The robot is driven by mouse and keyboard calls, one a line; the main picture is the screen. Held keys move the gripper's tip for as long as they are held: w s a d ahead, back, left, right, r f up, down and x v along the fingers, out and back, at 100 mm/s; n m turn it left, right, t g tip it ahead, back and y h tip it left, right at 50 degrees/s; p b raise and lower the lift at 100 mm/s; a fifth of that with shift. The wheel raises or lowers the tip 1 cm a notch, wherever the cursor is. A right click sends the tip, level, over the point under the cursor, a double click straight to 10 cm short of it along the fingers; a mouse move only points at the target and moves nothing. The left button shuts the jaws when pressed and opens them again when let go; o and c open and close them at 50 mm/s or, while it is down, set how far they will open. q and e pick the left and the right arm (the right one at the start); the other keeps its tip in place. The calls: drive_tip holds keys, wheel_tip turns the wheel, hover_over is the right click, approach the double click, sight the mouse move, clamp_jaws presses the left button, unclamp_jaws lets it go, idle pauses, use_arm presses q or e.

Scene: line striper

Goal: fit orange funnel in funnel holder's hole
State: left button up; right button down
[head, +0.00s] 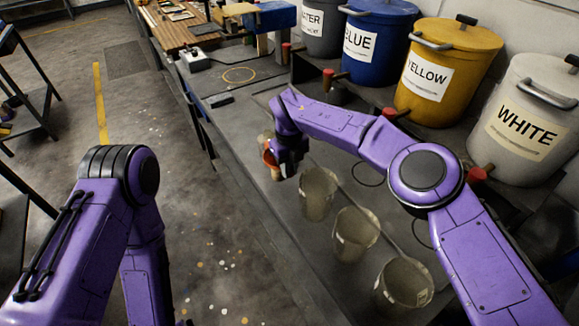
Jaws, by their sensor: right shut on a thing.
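My right gripper (269,158) is shut on the orange funnel (268,158), which is small and partly hidden by the fingers. It is over the bench's left edge, left of the nearest grey bucket. I cannot tell the funnel's tilt or its height above the bench. A wooden piece (241,9) on a stand beside a blue block (272,17) is at the far end of the bench. I cannot tell if it is the funnel holder, and no hole shows clearly. My left arm comes in at the lower left; its gripper is out of view.
Several grey buckets, the nearest to my gripper (317,193), stand along the bench (240,130). Large blue (372,45), yellow (447,75) and white (525,120) paint drums with red-handled taps line the wall.

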idle(0.6)
drive_tip(key=shift+f+b, duration=0.2)
drive_tip(key=shift+b, duration=0.1)
drive_tip(key=c, duration=1)
unclamp_jaws()
drive_tip(key=shift+w, duration=0.1)
drive_tip(key=shift+r, duration=0.1)
drive_tip(key=shift+r+p, duration=1.8)
drive_tip(key=shift+r, duration=0.9)
drive_tip(key=shift+r+p, duration=0.4)
drive_tip(key=shift+r, duration=0.85)
